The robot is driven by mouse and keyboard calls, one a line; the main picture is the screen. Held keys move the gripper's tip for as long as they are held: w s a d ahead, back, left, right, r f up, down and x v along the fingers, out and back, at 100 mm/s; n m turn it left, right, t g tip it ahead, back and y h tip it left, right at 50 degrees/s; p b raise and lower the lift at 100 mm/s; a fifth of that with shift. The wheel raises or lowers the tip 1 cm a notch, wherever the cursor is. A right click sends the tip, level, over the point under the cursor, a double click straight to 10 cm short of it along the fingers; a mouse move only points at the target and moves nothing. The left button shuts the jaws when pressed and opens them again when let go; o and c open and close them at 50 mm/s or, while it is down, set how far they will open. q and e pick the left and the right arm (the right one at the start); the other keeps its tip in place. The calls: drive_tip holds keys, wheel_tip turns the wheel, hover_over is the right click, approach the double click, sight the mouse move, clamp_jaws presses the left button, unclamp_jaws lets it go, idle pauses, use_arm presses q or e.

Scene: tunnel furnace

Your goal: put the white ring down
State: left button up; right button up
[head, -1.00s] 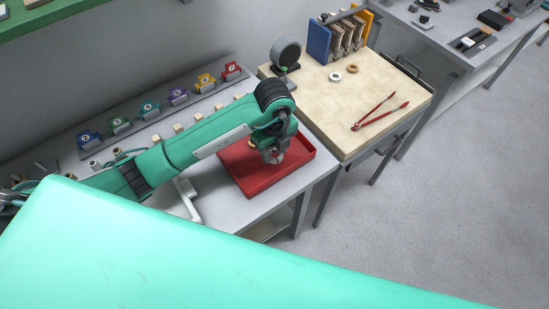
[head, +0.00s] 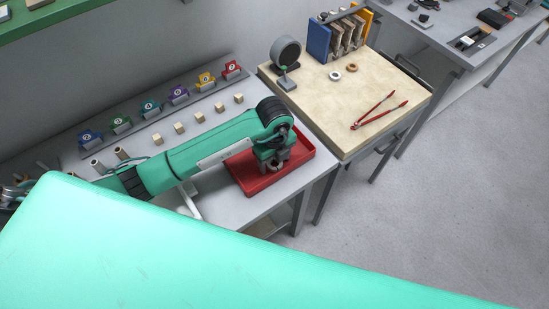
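A small white ring (head: 334,76) lies flat on the wooden tabletop, left of a brown ring (head: 352,68). My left gripper (head: 277,167) points down into the red tray (head: 262,187) on the grey bench. Its fingertips are small and partly hidden by the wrist, so I cannot tell whether they are open or hold a ring. My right gripper is not in view.
The wooden table (head: 388,82) also bears red tongs (head: 378,112), a round grey device (head: 286,54) and a rack of upright folders (head: 338,38). Several wooden blocks (head: 199,117) and coloured numbered holders (head: 178,93) line the bench behind my arm. The tray's front is clear.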

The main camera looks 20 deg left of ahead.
use_arm(q)
drive_tip(key=shift+r, duration=0.15)
drive_tip(key=shift+r, duration=0.2)
wheel_tip(320, 180, up, 12)
drive_tip(key=b, duration=0.1)
drive_tip(key=shift+f+b, duration=0.15)
drive_tip(key=shift+b, duration=0.15)
idle(0.5)
